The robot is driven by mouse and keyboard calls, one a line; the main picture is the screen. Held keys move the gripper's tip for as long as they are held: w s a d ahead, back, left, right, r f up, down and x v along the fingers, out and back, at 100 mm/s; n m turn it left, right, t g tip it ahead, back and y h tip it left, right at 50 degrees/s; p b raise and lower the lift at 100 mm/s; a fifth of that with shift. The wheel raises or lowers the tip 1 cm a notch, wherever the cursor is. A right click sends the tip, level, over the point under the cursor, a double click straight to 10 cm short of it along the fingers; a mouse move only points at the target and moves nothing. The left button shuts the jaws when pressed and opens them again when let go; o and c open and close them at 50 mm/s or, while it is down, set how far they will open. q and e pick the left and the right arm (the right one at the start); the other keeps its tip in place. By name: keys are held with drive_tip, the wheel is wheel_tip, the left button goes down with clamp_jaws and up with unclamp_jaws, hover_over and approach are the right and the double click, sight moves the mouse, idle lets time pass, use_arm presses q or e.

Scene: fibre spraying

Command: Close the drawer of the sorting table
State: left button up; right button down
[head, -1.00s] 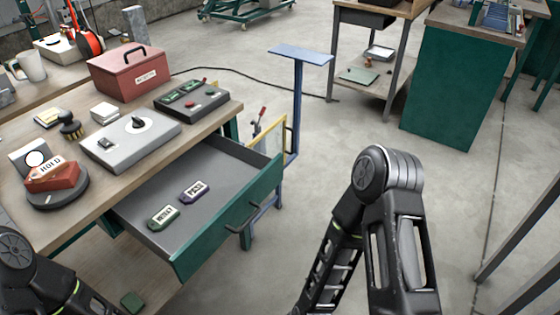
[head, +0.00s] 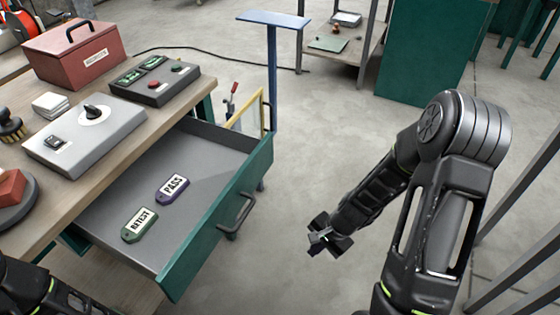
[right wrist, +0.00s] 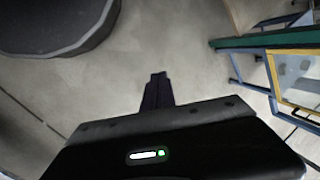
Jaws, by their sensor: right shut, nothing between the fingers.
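The drawer (head: 188,160) of the sorting table (head: 40,220) stands pulled out, with a green front and a dark bar handle (head: 237,212). A green RETEST tag (head: 139,225) and a purple PASS tag (head: 172,189) lie in it. My right gripper (head: 322,242) is shut and empty, in front of the drawer and to the right of the handle, apart from it. In the right wrist view the shut fingers (right wrist: 157,90) point over bare floor, and a green edge shows at upper right. Part of my left arm shows at the lower left; its gripper is out of view.
On the tabletop are a red box (head: 85,55), a grey panel with a black knob (head: 85,135) and a dark button box (head: 153,80). A blue stand (head: 272,75) and a yellow-framed panel (head: 250,112) stand behind the drawer.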

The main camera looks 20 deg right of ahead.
drive_tip(key=w+d+r+m+t+y+b, duration=0.3)
drive_tip(key=w+d+r+m+t, duration=0.15)
drive_tip(key=d+r+m, duration=0.4)
use_arm(q)
wheel_tip(320, 180, down, 5)
drive_tip(key=shift+r+b, duration=0.1)
drive_tip(key=shift+b, duration=0.25)
use_arm(e)
wheel_tip(320, 180, up, 17)
drive_tip(key=w+a+m+t+y, duration=0.2)
drive_tip(key=m+t+y, duration=0.1)
drive_tip(key=m+t, duration=0.1)
drive_tip(key=shift+w+m+y, duration=0.25)
drive_tip(key=shift+m+y, duration=0.15)
drive_tip(key=shift+m, duration=0.25)
drive_tip(key=shift+a+f, duration=0.1)
drive_tip(key=shift+a, duration=0.05)
drive_tip(key=b, duration=0.1)
approach(270, 154)
drive_tip(key=x, duration=0.5)
drive_tip(key=shift+a+f, duration=0.1)
drive_tip(key=shift+f, duration=0.15)
use_arm(q)
drive_tip(key=shift+f, duration=0.75)
use_arm(e)
drive_tip(key=shift+w+a, duration=0.35)
drive_tip(key=shift+w, duration=0.15)
drive_tip(key=shift+w+a, duration=0.1)
